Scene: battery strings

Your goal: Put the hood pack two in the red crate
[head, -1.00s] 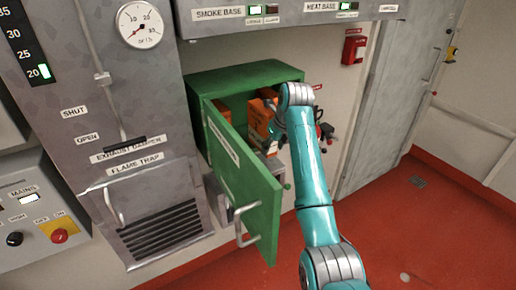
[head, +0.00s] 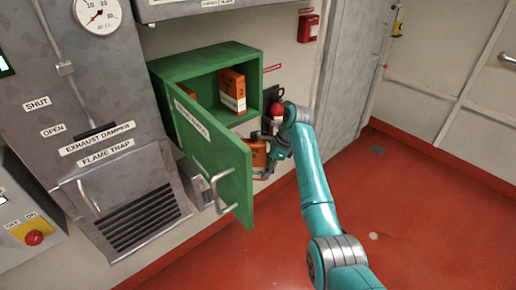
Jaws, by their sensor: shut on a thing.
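My gripper (head: 275,152) is shut on an orange pack (head: 258,155) with a pale band, in front of the green cabinet's right side. The gripper hides part of this pack, and I cannot read its marking. The green cabinet (head: 205,62) stands with its door (head: 215,150) swung open. Another orange pack (head: 231,84) stands upright inside at the right; its small label seems to show a 2. A further orange pack (head: 187,92) shows partly behind the door edge. I cannot make out a red crate in view.
A grey flame trap panel (head: 140,215) stands left of the open door, whose handle (head: 222,190) sticks out. A red box (head: 308,27) hangs above. The red floor (head: 430,220) at right is clear.

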